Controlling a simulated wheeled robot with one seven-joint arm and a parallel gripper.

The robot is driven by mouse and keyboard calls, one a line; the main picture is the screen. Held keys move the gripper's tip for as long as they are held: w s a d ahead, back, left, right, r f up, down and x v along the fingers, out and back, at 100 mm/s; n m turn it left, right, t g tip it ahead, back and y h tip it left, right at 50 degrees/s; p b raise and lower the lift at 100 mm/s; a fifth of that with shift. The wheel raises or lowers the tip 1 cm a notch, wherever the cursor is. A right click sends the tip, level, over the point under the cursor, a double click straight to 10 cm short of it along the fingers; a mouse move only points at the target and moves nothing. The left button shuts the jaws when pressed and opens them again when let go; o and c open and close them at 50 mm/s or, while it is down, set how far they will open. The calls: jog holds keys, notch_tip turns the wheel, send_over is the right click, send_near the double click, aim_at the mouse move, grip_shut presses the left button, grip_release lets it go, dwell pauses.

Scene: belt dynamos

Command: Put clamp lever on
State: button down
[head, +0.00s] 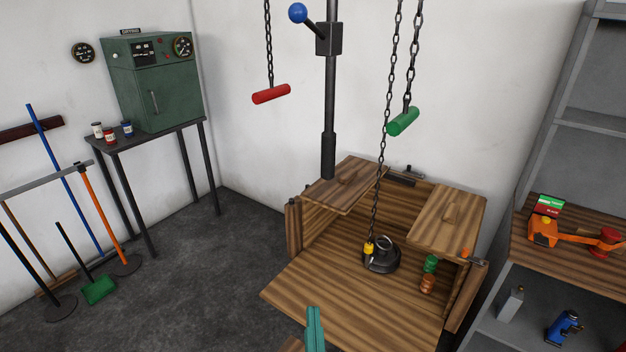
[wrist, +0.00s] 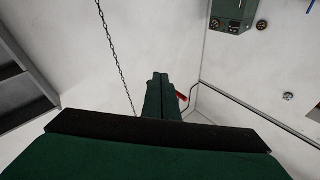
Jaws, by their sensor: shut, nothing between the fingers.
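A lever with a blue ball knob (head: 297,13) sticks out up and to the left from a black block (head: 328,39) on a dark upright post. It looks like the clamp lever, though no label shows. My gripper (head: 314,312) shows as a teal tip at the bottom middle of the head view, well below the lever and in front of the wooden crate. In the wrist view its green fingers (wrist: 160,92) are together and empty. The lever cannot be made out in the wrist view.
An open wooden crate (head: 350,295) holds a black weight (head: 381,259) beside a yellow hook on a chain. A red handle (head: 271,94) and green handle (head: 403,121) hang from chains. A shelf (head: 590,262) stands right, a dark table (head: 155,139) left.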

jog(key=w+r+m+t, duration=0.25)
jog(key=w+r, duration=0.45)
jog(key=r, duration=0.6)
notch_tip(320, 180, up, 24)
jog(key=w+f+m+t+h, duration=0.1)
jog(key=w+m+t+h, duration=0.2)
jog(key=m, duration=0.5)
jog(key=m+h, duration=0.4)
jog(key=m, duration=0.1)
send_near(311, 26)
jog(key=s+d+r, duration=0.3)
jog(key=s+d, duration=0.1)
jog(key=s, duration=0.2)
jog(key=shift+w+a+g, duration=0.2)
jog(key=shift+g, duration=0.05)
jog(key=shift+w, duration=0.1)
jog(key=w+a+r, duration=0.1)
jog(key=w+r, duration=0.4)
jog(key=w, duration=0.2)
jog(key=shift+w+a, duration=0.25)
jog(key=shift+a, duration=0.15)
